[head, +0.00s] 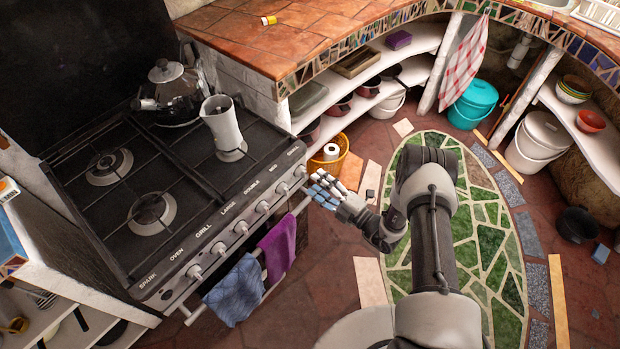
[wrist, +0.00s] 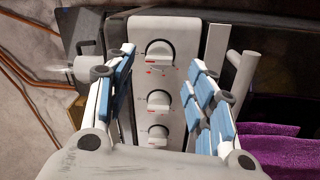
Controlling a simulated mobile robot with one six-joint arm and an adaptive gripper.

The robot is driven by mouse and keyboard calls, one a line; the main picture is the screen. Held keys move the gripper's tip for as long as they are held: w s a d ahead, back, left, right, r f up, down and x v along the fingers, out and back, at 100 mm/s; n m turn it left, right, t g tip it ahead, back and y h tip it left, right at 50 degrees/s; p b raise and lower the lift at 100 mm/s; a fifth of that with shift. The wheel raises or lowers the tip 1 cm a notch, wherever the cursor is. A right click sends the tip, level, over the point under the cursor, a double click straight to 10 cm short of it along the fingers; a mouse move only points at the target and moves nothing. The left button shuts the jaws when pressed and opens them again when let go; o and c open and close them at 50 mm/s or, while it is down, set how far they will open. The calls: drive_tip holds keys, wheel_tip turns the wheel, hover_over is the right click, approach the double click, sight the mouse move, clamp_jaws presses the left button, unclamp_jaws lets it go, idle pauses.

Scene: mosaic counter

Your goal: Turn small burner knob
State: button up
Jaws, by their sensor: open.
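The small burner knob (head: 300,171) is the last white knob at the far right end of the stove's front panel, by a label that seems to read SMALL. In the wrist view the top knob (wrist: 158,52), closest to the panel's end, appears to be this one. My gripper (head: 323,188) is just in front of that end of the panel, its fingers pointing at the stove. In the wrist view its blue-padded fingers (wrist: 163,65) are spread on either side of the column of knobs. It is open and empty, and I see no contact with a knob.
Other knobs (head: 262,207) line the panel. A rail below holds a purple towel (head: 278,250) and a blue towel (head: 235,290). A kettle (head: 178,98) and a white pot (head: 223,125) stand on the hob (head: 90,215). A yellow basket (head: 330,162) sits beyond my gripper.

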drive_tip(key=v, duration=0.7)
drive_tip(key=shift+s, duration=0.15)
drive_tip(key=shift+d, duration=0.15)
